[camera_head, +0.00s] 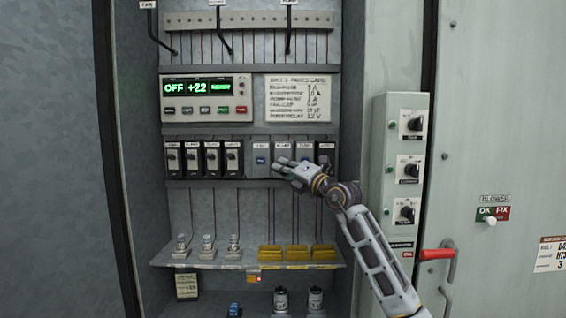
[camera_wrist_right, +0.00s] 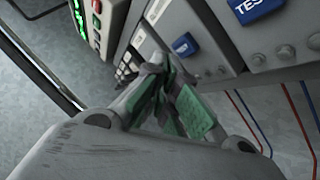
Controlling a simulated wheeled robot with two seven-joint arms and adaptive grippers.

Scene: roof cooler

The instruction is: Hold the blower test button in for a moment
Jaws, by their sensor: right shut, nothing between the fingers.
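A grey module with a blue button (camera_head: 262,160) sits in the middle of the module row; its small label is too blurred to read. The right wrist view shows two blue buttons: one partly cut off by the top edge and marked TEST (camera_wrist_right: 252,8), and another (camera_wrist_right: 185,45) farther along the row. I cannot tell which is the blower's. My right gripper (camera_head: 278,166) is shut and empty, its tips in front of the row just right of the blue button seen from the head. Its green-padded fingers (camera_wrist_right: 155,75) are together. Contact with a button cannot be made out. My left gripper is not in view.
Black switch modules (camera_head: 203,158) stand left in the row. A controller with a green display (camera_head: 205,98) is above. A shelf (camera_head: 235,258) with yellow blocks lies below. Rotary knobs (camera_head: 408,170) and a red-handled lever (camera_head: 437,254) are at right.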

